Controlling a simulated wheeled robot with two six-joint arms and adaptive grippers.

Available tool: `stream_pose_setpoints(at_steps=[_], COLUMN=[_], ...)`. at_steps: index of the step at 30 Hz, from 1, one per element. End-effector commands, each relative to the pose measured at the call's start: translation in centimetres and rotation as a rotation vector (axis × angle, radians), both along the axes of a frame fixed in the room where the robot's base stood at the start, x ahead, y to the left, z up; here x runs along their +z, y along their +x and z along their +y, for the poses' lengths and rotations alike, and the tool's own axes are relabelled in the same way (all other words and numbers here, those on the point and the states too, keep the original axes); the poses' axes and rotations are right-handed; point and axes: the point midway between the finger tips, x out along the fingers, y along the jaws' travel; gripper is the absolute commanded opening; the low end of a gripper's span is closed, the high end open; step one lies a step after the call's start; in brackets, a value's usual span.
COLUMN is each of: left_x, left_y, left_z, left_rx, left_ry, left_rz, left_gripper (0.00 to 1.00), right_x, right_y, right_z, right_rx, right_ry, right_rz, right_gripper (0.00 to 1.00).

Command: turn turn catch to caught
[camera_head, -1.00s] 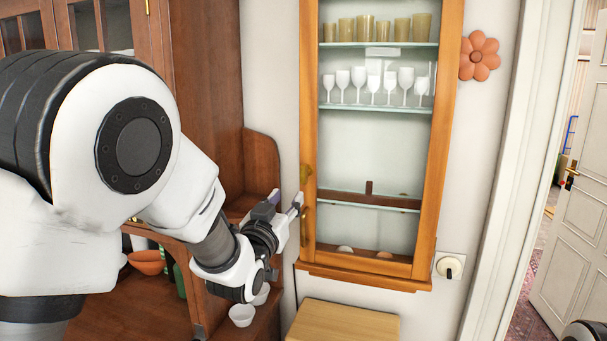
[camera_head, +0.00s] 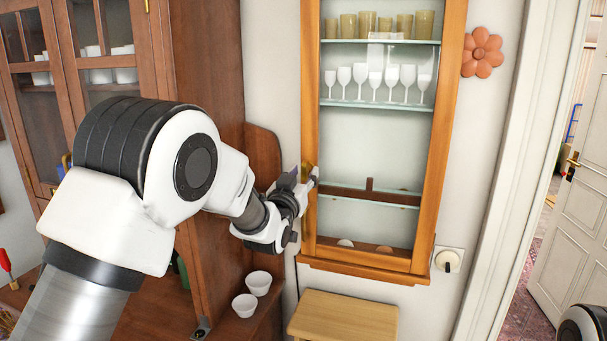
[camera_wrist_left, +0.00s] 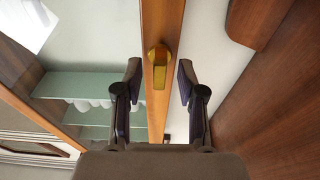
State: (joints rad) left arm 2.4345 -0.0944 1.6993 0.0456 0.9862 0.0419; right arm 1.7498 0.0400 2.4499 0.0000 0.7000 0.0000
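The turn catch is a small brass piece (camera_wrist_left: 159,60) on the wooden door frame of a glass-fronted wall cabinet (camera_head: 452,105). In the left wrist view it has a rounded top and a short tab pointing down the picture, along the frame. In the head view it is mostly hidden behind my gripper. My left gripper (camera_head: 310,176) is at the cabinet's left frame. In the left wrist view, the gripper (camera_wrist_left: 159,82) is open, with one finger on each side of the catch and a visible gap to it. My right gripper is not in view.
Stemmed glasses (camera_head: 376,78) and tan cups (camera_head: 367,22) stand on shelves behind the glass. A brown wooden cupboard (camera_head: 210,110) is close to my left arm. A wooden stool (camera_head: 343,315) stands below, and a wall switch (camera_head: 448,261) is at the right.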

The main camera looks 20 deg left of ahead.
Motion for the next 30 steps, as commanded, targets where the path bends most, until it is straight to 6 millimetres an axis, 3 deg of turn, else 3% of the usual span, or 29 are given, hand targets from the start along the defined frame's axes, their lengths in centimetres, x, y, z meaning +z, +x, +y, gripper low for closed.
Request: stream_pose_setpoints(at_steps=[2,5,13,24,30], left_x=[0.0,0.0,-0.1,-0.2,0.0], left_y=[0.0,0.0,0.0,0.0,0.0], left_z=[0.0,0.0,0.0,0.1,0.1], left_rx=[0.000,0.000,0.000,0.000,-0.001], left_ry=[0.000,0.000,0.019,0.371,0.404], left_rz=[0.000,0.000,-0.001,-0.013,-0.013], left_gripper=[0.36,0.01,0.00,0.00,0.00], right_x=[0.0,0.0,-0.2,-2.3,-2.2], right_y=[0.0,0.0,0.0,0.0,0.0], right_z=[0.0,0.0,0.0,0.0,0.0], right_rx=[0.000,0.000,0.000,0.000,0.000], right_ry=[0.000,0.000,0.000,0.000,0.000], right_rz=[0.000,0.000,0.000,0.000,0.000], right_gripper=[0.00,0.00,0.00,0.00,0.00])
